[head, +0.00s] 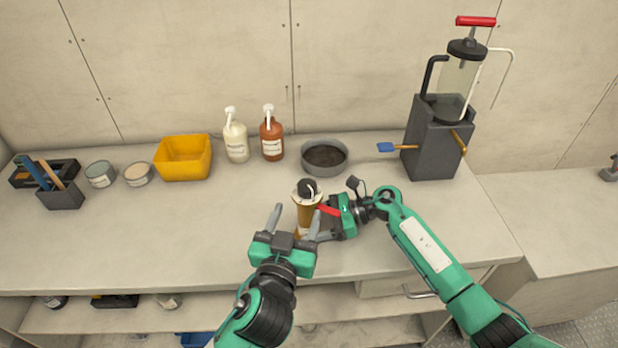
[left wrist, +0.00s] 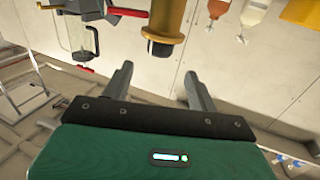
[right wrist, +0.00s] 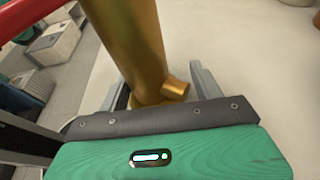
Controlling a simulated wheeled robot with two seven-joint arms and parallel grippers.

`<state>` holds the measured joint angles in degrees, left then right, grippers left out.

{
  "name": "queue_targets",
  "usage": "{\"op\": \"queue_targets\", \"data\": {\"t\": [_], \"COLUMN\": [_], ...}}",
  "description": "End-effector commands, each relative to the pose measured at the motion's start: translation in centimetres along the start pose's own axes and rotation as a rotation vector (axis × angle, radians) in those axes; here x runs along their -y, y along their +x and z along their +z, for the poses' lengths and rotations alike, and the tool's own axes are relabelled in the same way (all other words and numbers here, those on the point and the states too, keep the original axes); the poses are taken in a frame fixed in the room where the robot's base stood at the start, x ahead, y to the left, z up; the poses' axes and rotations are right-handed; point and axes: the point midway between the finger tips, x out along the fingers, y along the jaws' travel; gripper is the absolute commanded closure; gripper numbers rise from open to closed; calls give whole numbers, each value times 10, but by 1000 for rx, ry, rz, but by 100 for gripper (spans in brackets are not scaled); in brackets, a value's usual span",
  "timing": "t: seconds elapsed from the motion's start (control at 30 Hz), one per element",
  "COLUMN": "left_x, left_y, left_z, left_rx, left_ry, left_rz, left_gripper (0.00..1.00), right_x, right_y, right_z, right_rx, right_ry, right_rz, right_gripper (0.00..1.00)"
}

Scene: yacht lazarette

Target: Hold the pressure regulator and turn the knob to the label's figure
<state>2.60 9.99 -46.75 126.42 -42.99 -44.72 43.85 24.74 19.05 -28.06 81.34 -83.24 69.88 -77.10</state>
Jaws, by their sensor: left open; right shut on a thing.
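The pressure regulator (head: 303,216) is an upright brass cylinder with a black knob (head: 307,189) on its pale, wider top. My right gripper (head: 325,224) is shut on its brass body from the right; the body (right wrist: 137,45) shows between the fingers in the right wrist view, with a short brass stub at its side. A red bar (head: 329,210) juts out beside it. My left gripper (head: 296,217) is open and empty in front of the regulator. In the left wrist view the knob (left wrist: 160,48) appears upside down, just beyond the open fingers (left wrist: 158,72). I cannot read any figure or label on the regulator.
Behind stand a grey round pan (head: 324,170), a brown pump bottle (head: 271,140), a cream pump bottle (head: 236,143) and a yellow bin (head: 183,180). A dark block (head: 433,150) with a red-handled pump is at back right. The left bench front is clear.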

Motion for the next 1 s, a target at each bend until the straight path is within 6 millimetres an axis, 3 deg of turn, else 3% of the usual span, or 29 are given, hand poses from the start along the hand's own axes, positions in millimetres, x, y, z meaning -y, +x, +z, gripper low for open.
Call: {"op": "queue_targets", "data": {"t": [0.6,1.0], "left_x": [-1,-1], "left_y": [94,112], "left_z": [-2,-1], "left_rx": [-4,-3], "left_ry": [6,4], "left_rz": [2,2], "left_gripper": [41,41], "right_x": [0,0], "right_y": [0,0], "right_z": [1,1], "right_rx": [1,1], "right_ry": [-1,-1], "right_rz": [-1,-1], "right_gripper": [66,66]}}
